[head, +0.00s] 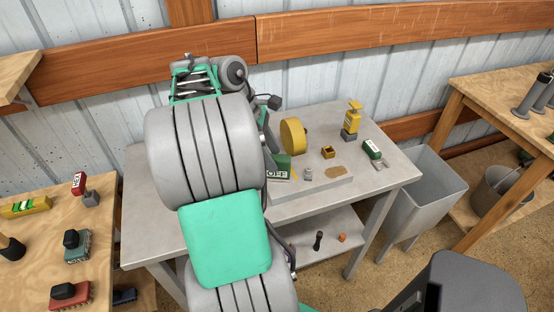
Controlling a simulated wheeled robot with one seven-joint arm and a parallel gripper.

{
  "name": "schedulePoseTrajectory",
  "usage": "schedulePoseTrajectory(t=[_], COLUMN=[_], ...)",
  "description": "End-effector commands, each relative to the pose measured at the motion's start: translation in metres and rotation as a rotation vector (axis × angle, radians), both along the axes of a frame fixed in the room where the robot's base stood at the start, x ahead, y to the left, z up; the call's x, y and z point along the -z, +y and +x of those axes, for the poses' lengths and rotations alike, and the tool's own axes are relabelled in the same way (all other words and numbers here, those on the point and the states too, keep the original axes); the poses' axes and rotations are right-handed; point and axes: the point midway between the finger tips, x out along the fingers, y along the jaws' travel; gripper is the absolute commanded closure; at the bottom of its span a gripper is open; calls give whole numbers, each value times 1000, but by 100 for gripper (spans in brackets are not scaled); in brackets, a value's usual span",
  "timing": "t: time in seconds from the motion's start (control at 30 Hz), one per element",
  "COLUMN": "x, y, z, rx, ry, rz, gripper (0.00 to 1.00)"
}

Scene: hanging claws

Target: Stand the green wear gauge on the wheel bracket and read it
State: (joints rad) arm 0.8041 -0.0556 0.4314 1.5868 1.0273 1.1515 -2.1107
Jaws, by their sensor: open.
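A green block with a white face, which looks like the green wear gauge (372,149), is at the right end of the grey bench, tilted, with a small grey foot below it. A yellow wheel (293,137) stands near the middle of the bench beside a green housing marked OFF (279,170). A small grey piece (308,174) sits in front of the wheel; I cannot tell if it is the wheel bracket. My arm covers the bench's left part and part of the wheel's machine. I cannot make out my gripper's fingers; they seem hidden behind my arm.
A yellow device (351,122) on a grey foot and a small orange-brown box (328,152) share the grey bench (395,180). A grey bin (425,190) stands at its right. Wooden tables with tools flank both sides. The bench's right front corner is clear.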

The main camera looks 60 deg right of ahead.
Motion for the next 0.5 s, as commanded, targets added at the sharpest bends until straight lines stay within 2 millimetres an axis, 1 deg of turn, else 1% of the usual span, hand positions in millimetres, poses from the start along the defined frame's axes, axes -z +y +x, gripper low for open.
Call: schedulePoseTrajectory(t=[0.03,0.1,0.2,0.3,0.5], x=[-22,-39,-58,-70,-73], y=[1,4,7,9,12], z=[6,13,21,25,31], rx=[-3,-2,-2,-1,-3], ry=[-2,-1,0,0,-6], rz=[-2,0,0,0,-7], gripper=[49,49,49,49,49])
